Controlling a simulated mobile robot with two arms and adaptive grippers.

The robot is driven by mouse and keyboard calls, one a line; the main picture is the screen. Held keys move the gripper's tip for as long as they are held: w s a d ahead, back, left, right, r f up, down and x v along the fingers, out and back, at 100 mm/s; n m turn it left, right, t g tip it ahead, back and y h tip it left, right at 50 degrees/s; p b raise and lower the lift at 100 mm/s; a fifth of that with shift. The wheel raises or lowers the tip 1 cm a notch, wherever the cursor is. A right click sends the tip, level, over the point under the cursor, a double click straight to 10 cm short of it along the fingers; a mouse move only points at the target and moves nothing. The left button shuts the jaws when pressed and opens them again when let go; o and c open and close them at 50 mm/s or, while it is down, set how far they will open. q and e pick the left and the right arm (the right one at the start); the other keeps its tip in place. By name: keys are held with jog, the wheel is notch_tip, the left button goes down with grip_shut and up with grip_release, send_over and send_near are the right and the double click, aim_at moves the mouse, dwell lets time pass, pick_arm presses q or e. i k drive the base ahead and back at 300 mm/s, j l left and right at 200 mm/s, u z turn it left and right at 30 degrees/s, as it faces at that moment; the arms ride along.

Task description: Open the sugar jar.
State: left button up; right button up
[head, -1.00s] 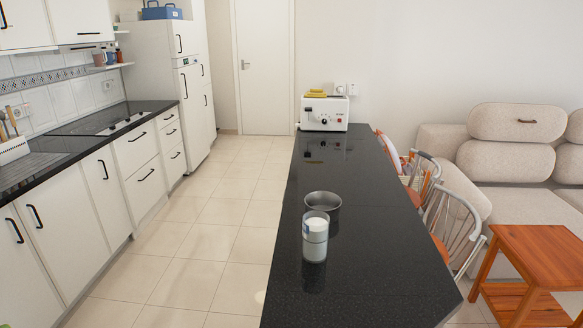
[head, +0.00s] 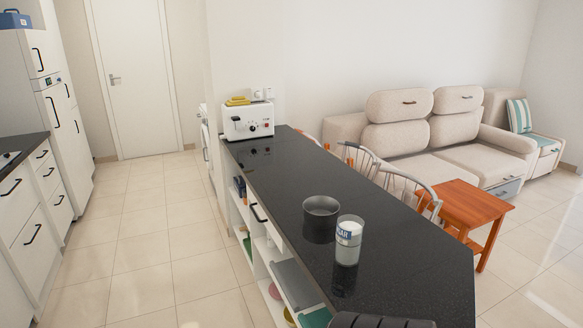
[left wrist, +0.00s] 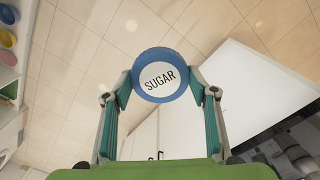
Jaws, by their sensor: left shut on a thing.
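The sugar jar (head: 347,250) stands upright on the black counter (head: 420,255) in the head view. It is clear glass with a white fill and a blue label showing part of the word SUGAR. No lid shows on its top. In the left wrist view a round lid (left wrist: 160,80), with a blue rim and a white disc reading SUGAR, sits between the fingers of my left gripper (left wrist: 165,92). The gripper is shut on this lid and holds it above the floor, away from the jar.
A dark round pot (head: 321,207) stands just behind the jar, to its left. A white toaster (head: 248,121) stands at the counter's far end. Open shelves lie under the counter's left side, with chairs and an orange wooden table (head: 466,208) to the right.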

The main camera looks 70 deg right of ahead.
aim_at(350, 227)
jog(key=i+l+z, duration=0.15)
jog(key=i+z, duration=0.7)
jog(key=i, duration=0.2)
jog(key=i+j+z, duration=0.2)
jog(key=i+z, duration=0.7)
jog(key=i+j+z, duration=0.1)
jog(key=i+z, duration=0.35)
jog(key=i+j+z, duration=0.25)
jog(key=i+z, duration=0.2)
jog(key=i+l+z, duration=0.1)
jog(key=z, duration=0.4)
jog(key=i+z, duration=0.3)
jog(key=z, duration=0.2)
jog(key=i+j+z, duration=0.15)
jog(key=z, duration=0.3)
jog(key=i, duration=0.1)
